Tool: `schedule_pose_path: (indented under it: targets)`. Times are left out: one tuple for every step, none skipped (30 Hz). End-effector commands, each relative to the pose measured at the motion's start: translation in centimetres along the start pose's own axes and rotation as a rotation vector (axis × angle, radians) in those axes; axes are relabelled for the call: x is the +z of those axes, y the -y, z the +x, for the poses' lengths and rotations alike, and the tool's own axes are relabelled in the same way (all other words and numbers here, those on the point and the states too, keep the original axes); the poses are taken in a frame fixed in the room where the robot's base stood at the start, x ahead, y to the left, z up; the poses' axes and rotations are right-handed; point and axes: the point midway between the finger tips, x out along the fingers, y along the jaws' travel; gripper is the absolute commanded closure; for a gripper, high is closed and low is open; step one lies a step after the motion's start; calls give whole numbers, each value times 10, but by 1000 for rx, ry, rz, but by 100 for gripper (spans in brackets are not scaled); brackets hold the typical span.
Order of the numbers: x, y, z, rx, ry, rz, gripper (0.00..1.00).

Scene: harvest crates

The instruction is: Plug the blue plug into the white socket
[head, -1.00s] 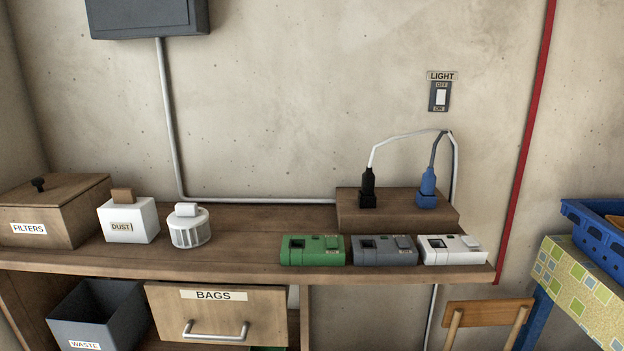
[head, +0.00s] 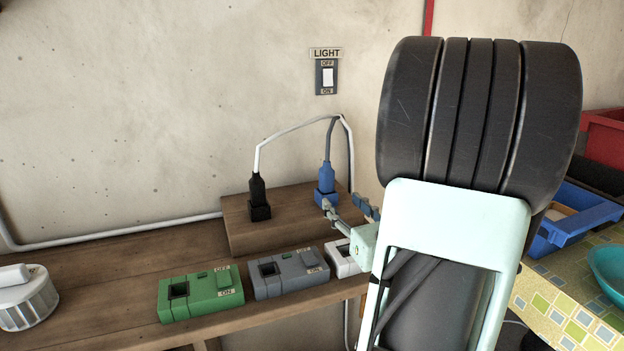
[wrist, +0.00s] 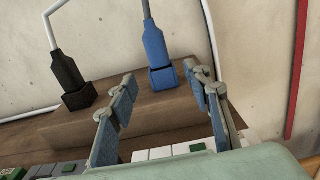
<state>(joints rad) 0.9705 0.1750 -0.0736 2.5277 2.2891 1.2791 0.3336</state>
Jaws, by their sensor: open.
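The blue plug (head: 326,176) stands upright in a small blue holder on the wooden block, a grey cable rising from its top. In the wrist view the blue plug (wrist: 154,45) stands beyond and between my fingers. My gripper (head: 348,209) is open and empty, just in front of the plug on its right side in the head view; its two fingers also show in the wrist view (wrist: 160,82). The white socket (head: 341,260) lies at the shelf's front edge, its right part hidden by my arm. In the wrist view part of it (wrist: 163,153) shows low between the fingers.
A black plug (head: 258,189) with a white cable stands left on the wooden block (head: 283,231). Green (head: 201,293) and grey (head: 289,273) sockets lie left of the white one. A light switch (head: 327,77) is on the wall; blue crate (head: 577,215) at right.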

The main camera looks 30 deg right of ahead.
Motion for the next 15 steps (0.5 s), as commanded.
schedule_pose_path:
  targets:
    - [0, -1, 7, 3, 3, 5, 55]
    - [0, -1, 12, 3, 3, 6, 55]
    - [0, -2, 19, 5, 3, 6, 55]
    - [0, -2, 24, 4, 3, 6, 55]
    - [0, -2, 29, 3, 3, 5, 55]
    - [0, -1, 35, 4, 3, 4, 55]
    - [0, -1, 39, 3, 2, 4, 55]
    - [0, -1, 42, 3, 2, 4, 55]
    - [0, -2, 46, 3, 3, 4, 55]
    - [1, -1, 48, 3, 3, 3, 55]
    - [1, -1, 50, 3, 3, 3, 55]
    - [1, -1, 52, 3, 2, 3, 55]
    - [1, -1, 54, 2, 2, 3, 55]
    - [2, -1, 57, 2, 2, 3, 55]
    - [3, -2, 63, 3, 3, 3, 55]
